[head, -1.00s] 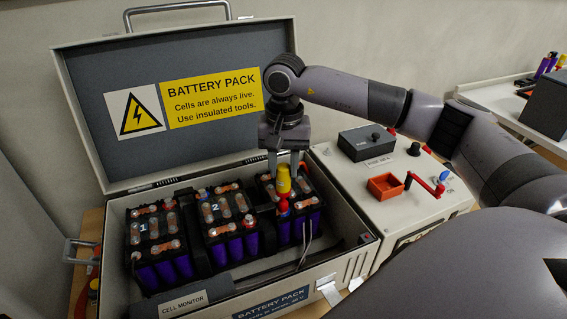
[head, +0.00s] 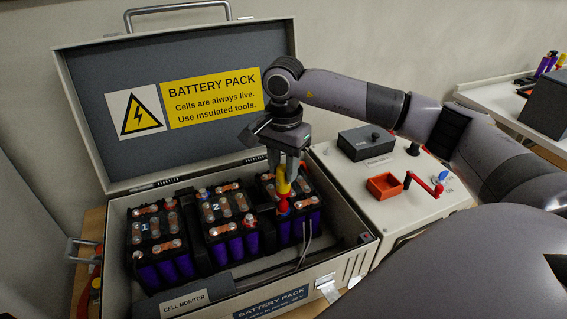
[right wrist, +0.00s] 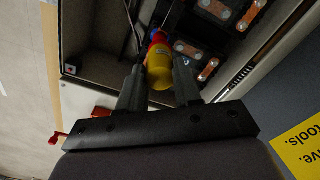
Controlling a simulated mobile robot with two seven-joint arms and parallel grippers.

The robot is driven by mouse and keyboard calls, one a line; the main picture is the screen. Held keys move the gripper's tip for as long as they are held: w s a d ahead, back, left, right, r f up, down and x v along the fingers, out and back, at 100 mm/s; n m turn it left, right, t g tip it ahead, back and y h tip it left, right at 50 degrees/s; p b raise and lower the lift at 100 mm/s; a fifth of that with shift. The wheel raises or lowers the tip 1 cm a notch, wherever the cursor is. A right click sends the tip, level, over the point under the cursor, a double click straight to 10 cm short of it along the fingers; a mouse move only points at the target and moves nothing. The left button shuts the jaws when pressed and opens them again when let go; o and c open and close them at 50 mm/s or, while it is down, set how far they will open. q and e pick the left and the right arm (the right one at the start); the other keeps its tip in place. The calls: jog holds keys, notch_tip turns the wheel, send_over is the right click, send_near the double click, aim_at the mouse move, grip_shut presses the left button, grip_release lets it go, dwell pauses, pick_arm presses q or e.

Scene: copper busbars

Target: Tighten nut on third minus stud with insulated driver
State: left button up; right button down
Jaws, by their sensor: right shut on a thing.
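The insulated driver (head: 283,182) has a yellow handle and a red lower end. It stands upright over the near part of the third battery module (head: 309,197), at the right inside the case. My right gripper (head: 285,168) is shut on the yellow handle from above. The right wrist view also shows the yellow driver (right wrist: 160,68) between the two fingers (right wrist: 158,88), with its red end pointing to the module. The driver's tip, the nut and the minus stud are hidden beneath the red end. My left gripper is not in view.
Modules 1 (head: 165,262) and 2 (head: 222,220) stand to the left in the open case (head: 349,262). The upright lid (head: 110,75) is behind.

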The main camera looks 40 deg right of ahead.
dwell(0.3)
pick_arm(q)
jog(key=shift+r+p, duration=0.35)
pick_arm(e)
jog(key=m, duration=0.3)
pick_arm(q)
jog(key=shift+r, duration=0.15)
pick_arm(e)
jog(key=shift+m, duration=1.7)
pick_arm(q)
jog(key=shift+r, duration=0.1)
pick_arm(e)
jog(key=shift+r, duration=0.1)
pick_arm(q)
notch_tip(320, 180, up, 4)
jog(key=p, duration=0.4)
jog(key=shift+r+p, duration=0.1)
jog(key=shift+p, duration=0.25)
pick_arm(e)
notch_tip(320, 180, up, 6)
jog(key=shift+f, duration=0.1)
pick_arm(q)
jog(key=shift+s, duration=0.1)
